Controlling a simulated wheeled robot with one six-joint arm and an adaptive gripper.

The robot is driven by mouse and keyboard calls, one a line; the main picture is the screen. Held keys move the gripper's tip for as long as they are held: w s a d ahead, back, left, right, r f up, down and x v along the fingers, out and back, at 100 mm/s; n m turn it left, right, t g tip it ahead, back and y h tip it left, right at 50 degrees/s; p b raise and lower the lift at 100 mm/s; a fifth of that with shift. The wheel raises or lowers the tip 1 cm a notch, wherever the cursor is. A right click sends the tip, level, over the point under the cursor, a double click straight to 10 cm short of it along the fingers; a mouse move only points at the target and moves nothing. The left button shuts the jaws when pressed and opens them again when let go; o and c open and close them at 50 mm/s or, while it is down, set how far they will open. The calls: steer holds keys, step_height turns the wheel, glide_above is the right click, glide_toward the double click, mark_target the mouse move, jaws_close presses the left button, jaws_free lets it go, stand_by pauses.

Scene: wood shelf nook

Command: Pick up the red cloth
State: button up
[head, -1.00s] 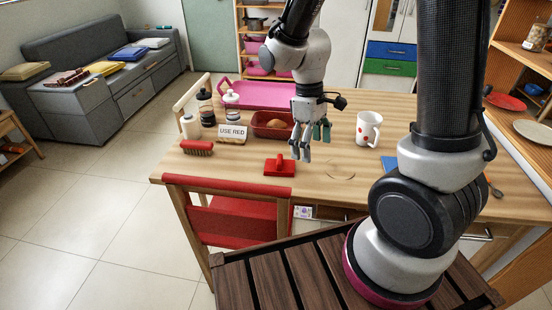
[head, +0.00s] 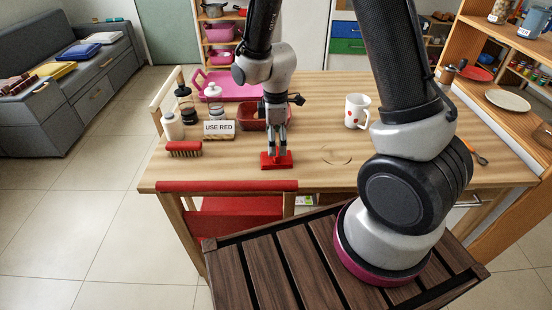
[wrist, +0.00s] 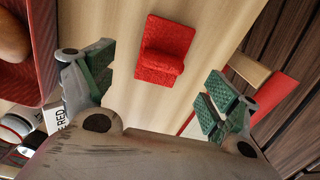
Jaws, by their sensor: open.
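The red cloth (head: 276,161) lies on the wooden table near its front edge, flat with a raised ridge. In the wrist view the red cloth (wrist: 166,48) lies alone on the wood, ahead of the fingers and between their lines. My gripper (head: 276,153) points down just over the cloth; in the head view its fingers overlap it, and I cannot tell whether they touch. In the wrist view my gripper (wrist: 160,88) has its green-padded fingers wide apart with nothing between them. A sign reading "USE RED" (head: 219,128) stands to the left.
A red tray (head: 252,123) with a brown item is just behind my gripper. A red brush (head: 184,149), a white bottle (head: 172,126) and jars stand left. A spotted mug (head: 357,111) stands right. A red-backed chair (head: 228,187) is at the front edge.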

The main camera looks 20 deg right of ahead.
steer(key=f, duration=0.5)
steer(key=shift+s+f, duration=0.2)
steer(key=shift+f, duration=0.1)
steer(key=c, duration=1)
